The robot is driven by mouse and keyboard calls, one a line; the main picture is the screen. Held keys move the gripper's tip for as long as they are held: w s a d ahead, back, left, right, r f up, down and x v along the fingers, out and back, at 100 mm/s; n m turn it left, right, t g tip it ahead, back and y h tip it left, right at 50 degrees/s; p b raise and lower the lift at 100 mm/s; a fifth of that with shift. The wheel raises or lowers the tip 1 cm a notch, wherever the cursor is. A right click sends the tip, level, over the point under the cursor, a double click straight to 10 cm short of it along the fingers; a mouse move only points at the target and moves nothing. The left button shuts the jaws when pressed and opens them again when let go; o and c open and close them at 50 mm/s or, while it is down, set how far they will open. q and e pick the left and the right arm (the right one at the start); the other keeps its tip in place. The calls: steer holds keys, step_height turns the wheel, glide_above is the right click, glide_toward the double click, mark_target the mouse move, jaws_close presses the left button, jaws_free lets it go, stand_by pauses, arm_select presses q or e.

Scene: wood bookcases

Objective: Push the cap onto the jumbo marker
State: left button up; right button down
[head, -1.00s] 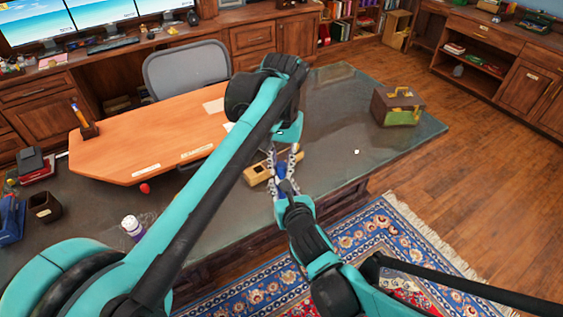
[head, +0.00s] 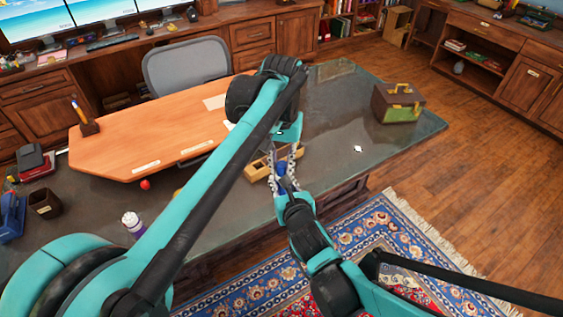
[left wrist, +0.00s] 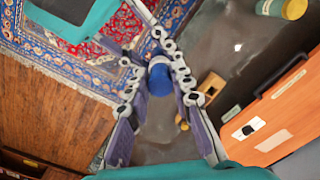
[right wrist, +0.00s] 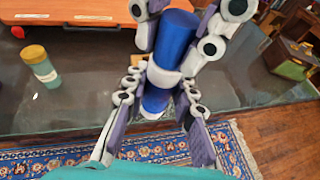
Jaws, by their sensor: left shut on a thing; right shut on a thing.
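The jumbo marker (right wrist: 174,42) is a thick dark blue cylinder with a white band, seen near upright in the right wrist view. My left gripper (left wrist: 158,82) is shut on this longer blue part, which shows nearly end-on in the left wrist view. A shorter blue part, which looks like the cap (right wrist: 155,101), is below the white band, in line with the marker. My right gripper (right wrist: 158,92) is shut around it. The two grippers face each other above the desk in the head view (head: 281,168). Fingers hide part of the joint, so I cannot tell if any gap remains.
A wooden tray (head: 257,171) lies on the glass-topped desk (head: 330,105) behind the grippers. A green and brown box (head: 398,104) stands at the desk's right end, and a purple-and-white bottle (head: 133,224) at left front.

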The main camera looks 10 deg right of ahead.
arm_select(q)
steer(key=o, duration=0.8)
step_height(320, 180, up, 12)
steer(key=shift+f, duration=0.1)
stand_by(0.4)
steer(key=s+a+f+n+t, duration=0.1)
steer(key=s+a+f+t, duration=0.1)
steer(key=s+a+f, duration=0.2)
steer(key=s+a+f+n+t, duration=0.2)
steer(key=s+a+f, duration=0.3)
steer(key=a+f, duration=0.5)
steer(key=s+a+f+n+t, duration=0.1)
steer(key=s+a+f+t, duration=0.2)
steer(key=a+f, duration=0.4)
steer(key=shift+s+a+f, duration=0.1)
steer(key=shift+s+a, duration=0.2)
steer(key=shift+a, duration=0.45)
steer(key=shift+s+a+f, duration=0.1)
steer(key=shift+s+a, duration=0.2)
steer(key=shift+a, duration=0.5)
steer(key=shift+s+a, duration=0.3)
steer(key=shift+a, duration=0.45)
